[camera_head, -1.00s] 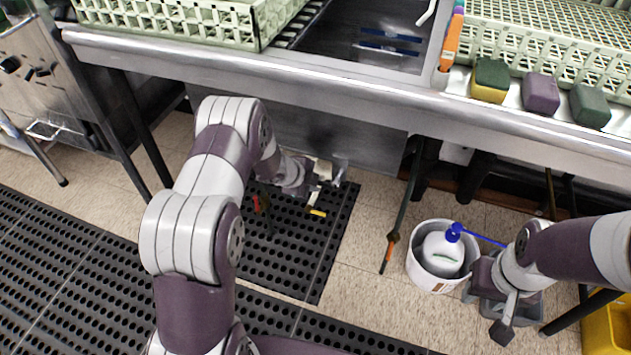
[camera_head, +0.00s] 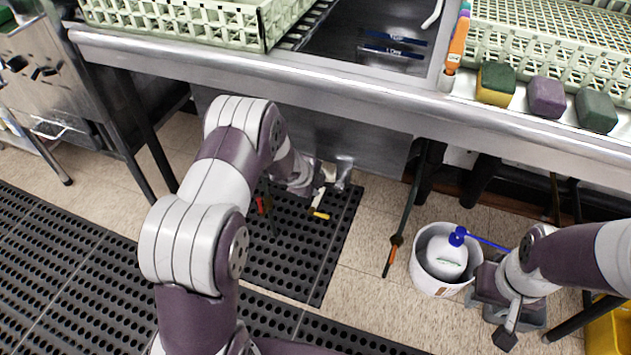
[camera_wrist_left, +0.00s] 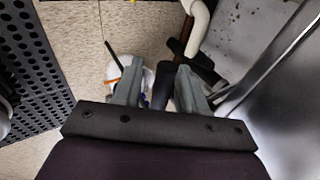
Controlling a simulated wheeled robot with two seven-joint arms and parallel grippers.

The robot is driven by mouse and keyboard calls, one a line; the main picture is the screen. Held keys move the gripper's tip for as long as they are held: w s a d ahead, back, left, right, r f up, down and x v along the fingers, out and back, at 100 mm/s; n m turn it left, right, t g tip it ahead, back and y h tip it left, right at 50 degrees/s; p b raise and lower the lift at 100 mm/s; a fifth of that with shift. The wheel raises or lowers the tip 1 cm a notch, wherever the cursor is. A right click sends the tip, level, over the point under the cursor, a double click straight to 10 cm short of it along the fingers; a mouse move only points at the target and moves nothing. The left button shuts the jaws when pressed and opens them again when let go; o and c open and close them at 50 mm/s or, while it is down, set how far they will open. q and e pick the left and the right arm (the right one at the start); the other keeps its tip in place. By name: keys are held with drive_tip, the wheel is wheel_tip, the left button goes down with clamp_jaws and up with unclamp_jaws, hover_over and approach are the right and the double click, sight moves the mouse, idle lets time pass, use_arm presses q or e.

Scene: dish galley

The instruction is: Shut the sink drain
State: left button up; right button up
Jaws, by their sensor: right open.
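The sink basin (camera_head: 385,50) is in the counter at the top of the head view; its drain opening cannot be made out. Under the counter hang a thin dark rod with an orange end (camera_head: 388,260), a red-tipped piece (camera_head: 262,205) and a yellow-tipped piece (camera_head: 319,214); I cannot tell which belongs to the drain. My left gripper (camera_head: 336,174) is low, under the counter's front edge, left of the orange-ended rod. In the left wrist view its two fingers (camera_wrist_left: 158,88) stand apart with nothing seen held. My right gripper (camera_head: 507,325) is open, low at the right near the bucket.
A white bucket (camera_head: 423,267) holding a white bottle (camera_head: 447,257) stands on the floor. Black mats (camera_head: 255,258) cover the left floor. Sponges (camera_head: 547,97) and green racks (camera_head: 180,22) sit on the counter (camera_head: 290,77). A white pipe (camera_wrist_left: 198,25) shows in the wrist view.

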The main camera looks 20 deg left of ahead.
use_arm(q)
drive_tip(key=shift+r, duration=0.1)
drive_tip(key=p+v, duration=0.4)
drive_tip(key=v, duration=0.8)
drive_tip(key=shift+s+r+p, duration=0.2)
drive_tip(key=shift+p, duration=0.1)
